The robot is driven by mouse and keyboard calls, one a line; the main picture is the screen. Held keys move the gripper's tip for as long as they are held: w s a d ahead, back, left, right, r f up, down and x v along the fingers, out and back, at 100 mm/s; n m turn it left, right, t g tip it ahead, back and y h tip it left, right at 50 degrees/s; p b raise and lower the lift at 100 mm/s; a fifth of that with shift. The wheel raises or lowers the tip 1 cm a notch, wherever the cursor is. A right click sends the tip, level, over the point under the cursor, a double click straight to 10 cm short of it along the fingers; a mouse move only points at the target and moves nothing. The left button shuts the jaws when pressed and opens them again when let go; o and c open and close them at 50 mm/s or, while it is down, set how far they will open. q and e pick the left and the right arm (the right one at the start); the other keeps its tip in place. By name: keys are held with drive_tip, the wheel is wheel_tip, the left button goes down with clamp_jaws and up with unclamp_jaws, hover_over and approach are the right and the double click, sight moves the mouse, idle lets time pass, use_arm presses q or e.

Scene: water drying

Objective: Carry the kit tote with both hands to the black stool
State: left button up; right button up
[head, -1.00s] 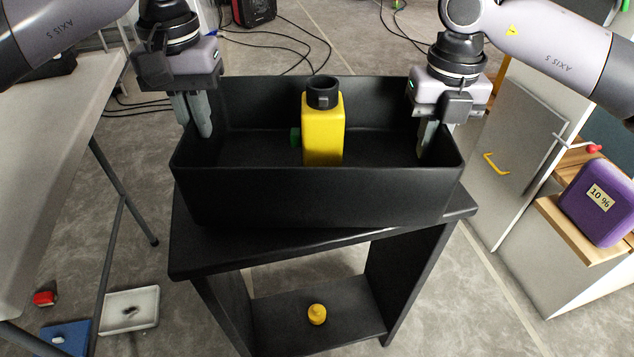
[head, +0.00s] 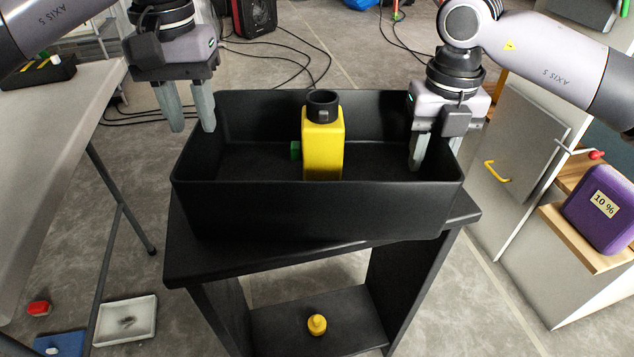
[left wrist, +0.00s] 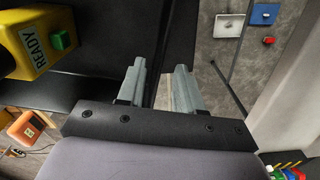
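The black kit tote (head: 310,210) sits upright on the black stool's top (head: 210,255) in the head view. A yellow bottle (head: 322,150) with a black cap and green knob stands inside it; the left wrist view shows its READY label (left wrist: 32,42). My left gripper (head: 190,128) is open at the tote's left wall, raised around rim height, with its fingers apart and empty. My right gripper (head: 428,162) is at the right wall, with one finger inside the tote and apart from the wall. Its other finger is mostly hidden, but it looks open.
A grey table (head: 50,130) stands at left, and a cabinet (head: 515,150) with a purple 10 % container (head: 600,208) at right. A small yellow object (head: 317,324) lies on the stool's lower shelf. A white tray (head: 125,320) and cables (head: 290,45) are on the floor.

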drive_tip(key=shift+r, duration=0.1)
use_arm(q)
wheel_tip(320, 180, up, 9)
use_arm(e)
wheel_tip(320, 180, up, 12)
drive_tip(key=shift+f, duration=0.1)
idle(0.4)
use_arm(q)
drive_tip(key=shift+f, duration=0.1)
